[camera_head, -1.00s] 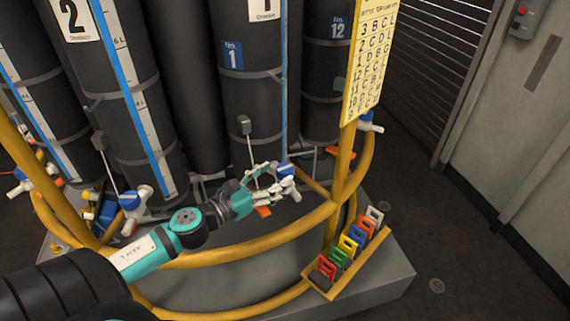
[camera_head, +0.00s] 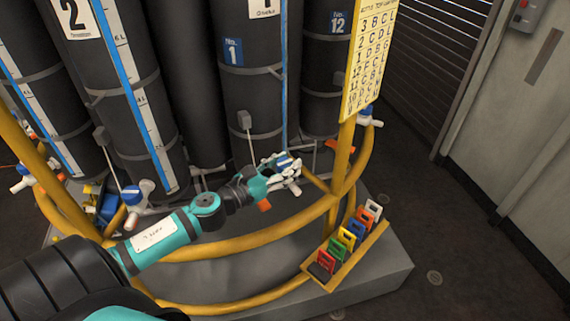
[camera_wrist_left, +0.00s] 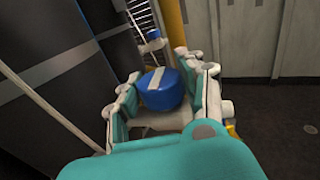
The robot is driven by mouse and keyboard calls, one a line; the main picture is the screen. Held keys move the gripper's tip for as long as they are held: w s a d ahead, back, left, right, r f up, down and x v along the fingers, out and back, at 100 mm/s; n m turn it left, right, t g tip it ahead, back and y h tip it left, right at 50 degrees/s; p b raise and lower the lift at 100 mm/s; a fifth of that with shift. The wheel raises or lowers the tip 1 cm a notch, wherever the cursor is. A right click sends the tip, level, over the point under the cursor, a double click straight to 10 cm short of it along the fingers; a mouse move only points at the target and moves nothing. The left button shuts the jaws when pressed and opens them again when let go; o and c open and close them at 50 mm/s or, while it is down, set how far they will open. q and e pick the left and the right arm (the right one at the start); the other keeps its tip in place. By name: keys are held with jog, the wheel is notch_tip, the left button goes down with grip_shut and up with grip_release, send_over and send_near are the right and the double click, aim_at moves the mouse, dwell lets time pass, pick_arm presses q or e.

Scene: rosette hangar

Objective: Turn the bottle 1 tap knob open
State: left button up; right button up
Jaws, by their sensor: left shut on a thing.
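Bottle 1 (camera_head: 250,95) is a tall dark cylinder with a blue "No. 1" label, in the middle of the head view. Its tap knob (camera_wrist_left: 160,90) is blue with a pale bar across the top and sits between the fingers in the left wrist view. My left gripper (camera_head: 284,168) reaches in past the yellow rail at the foot of bottle 1 and is shut on this knob. In the head view the fingers hide much of the knob. The tap body below it is mostly hidden. My right gripper is not in view.
A yellow rail (camera_head: 225,250) curves in front of the bottles, with a post and chart (camera_head: 369,55) to the right. A rack of coloured tags (camera_head: 325,277) stands on the grey base. Another blue-knobbed tap (camera_head: 131,196) is left of my arm. Open floor lies right.

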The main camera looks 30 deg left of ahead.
pick_arm(q)
jog(key=c, duration=0.3)
jog(key=n+y+p, duration=0.1)
jog(key=y, duration=0.1)
jog(key=n+y+p, duration=0.2)
jog(key=shift+r+t, duration=0.2)
jog(key=shift+t, duration=0.1)
jog(key=n+y+p, duration=0.1)
jog(key=y, duration=0.2)
jog(key=shift+n, duration=0.3)
jog(key=n+g+y+p, duration=0.1)
jog(key=n+y, duration=0.1)
jog(key=y, duration=0.2)
jog(key=shift+f+n, duration=0.15)
jog(key=shift+n, duration=0.25)
jog(key=n+g+y, duration=0.1)
jog(key=y, duration=0.1)
jog(key=n+g+y, duration=0.2)
jog(key=y, duration=0.1)
jog(key=shift+w+f+n, duration=0.1)
jog(key=shift+n, duration=0.2)
jog(key=n+g+y, duration=0.2)
jog(key=g, duration=0.1)
jog(key=n+g+y+b, duration=0.1)
jog(key=n+g+y, duration=0.2)
jog(key=g, duration=0.1)
jog(key=shift+n+g, duration=0.3)
